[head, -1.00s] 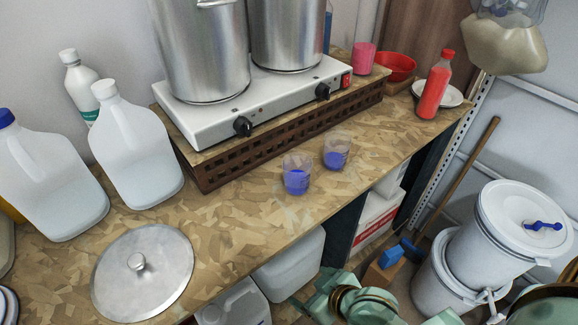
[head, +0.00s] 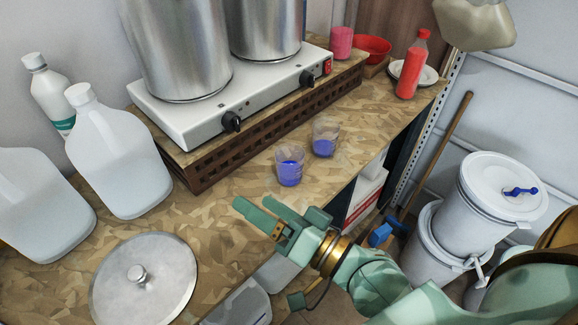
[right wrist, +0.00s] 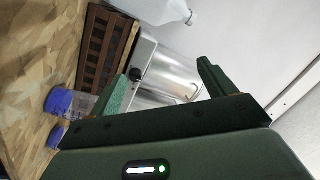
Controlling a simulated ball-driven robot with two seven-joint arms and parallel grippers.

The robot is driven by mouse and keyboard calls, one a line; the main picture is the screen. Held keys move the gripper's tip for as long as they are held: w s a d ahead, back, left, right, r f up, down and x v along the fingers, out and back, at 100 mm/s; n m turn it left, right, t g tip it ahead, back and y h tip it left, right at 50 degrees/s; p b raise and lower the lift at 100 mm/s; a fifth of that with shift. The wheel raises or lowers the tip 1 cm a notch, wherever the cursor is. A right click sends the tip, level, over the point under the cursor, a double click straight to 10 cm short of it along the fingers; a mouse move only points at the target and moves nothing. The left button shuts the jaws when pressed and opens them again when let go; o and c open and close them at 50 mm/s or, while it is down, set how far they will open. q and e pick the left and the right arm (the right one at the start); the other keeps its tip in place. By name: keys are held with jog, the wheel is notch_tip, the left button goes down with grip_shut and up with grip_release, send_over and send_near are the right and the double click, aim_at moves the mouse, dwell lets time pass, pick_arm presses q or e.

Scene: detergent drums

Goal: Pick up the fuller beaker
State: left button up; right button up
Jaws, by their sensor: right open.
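Two clear beakers with blue liquid stand upright on the worktop (head: 225,217), near its front edge. The left beaker (head: 289,173) holds visibly more liquid than the right beaker (head: 324,146), which stands slightly farther back. My right gripper (head: 252,202) is open and empty, to the left of and nearer than the left beaker, apart from both. In the right wrist view both beakers show at the left edge, outside the jaws (right wrist: 162,72); one blue patch (right wrist: 58,101) is above the other. My left gripper is not in view.
A hotplate (head: 200,118) with two steel pots stands on a brown lattice base behind the beakers. White jugs (head: 115,160) and a round metal lid (head: 145,280) are at the left. A red bottle (head: 410,70) stands at the back right. White drums (head: 500,195) stand beyond the edge.

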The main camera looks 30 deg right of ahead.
aim_at(293, 177)
jog(key=w+d+r+m+t+h, duration=0.15)
jog(key=d+m+h, duration=0.3)
jog(key=m, duration=0.55)
jog(key=d+r+m+t+h, duration=0.35)
jog(key=m+h, duration=0.25)
jog(key=m, duration=0.4)
notch_tip(293, 177, down, 12)
jog(key=d+m+g+h, duration=0.1)
jog(key=d+m+g, duration=0.1)
jog(key=m+g, duration=0.85)
jog(key=w+f+m, duration=0.1)
jog(key=w, duration=0.2)
jog(key=w+d+f+m+t, duration=0.1)
jog(key=w, duration=0.1)
jog(key=w+f+m+t+b, duration=0.1)
jog(key=w, duration=0.2)
jog(key=shift+w+d+f, duration=0.25)
jog(key=shift+w+f, duration=0.05)
jog(key=shift+f, duration=0.1)
jog(key=b+x, duration=0.1)
jog(key=x, duration=0.4)
jog(key=shift+w+a+f, duration=0.1)
jog(key=shift+w+f, duration=0.1)
jog(key=shift+w, duration=0.2)
jog(key=c, duration=1.1)
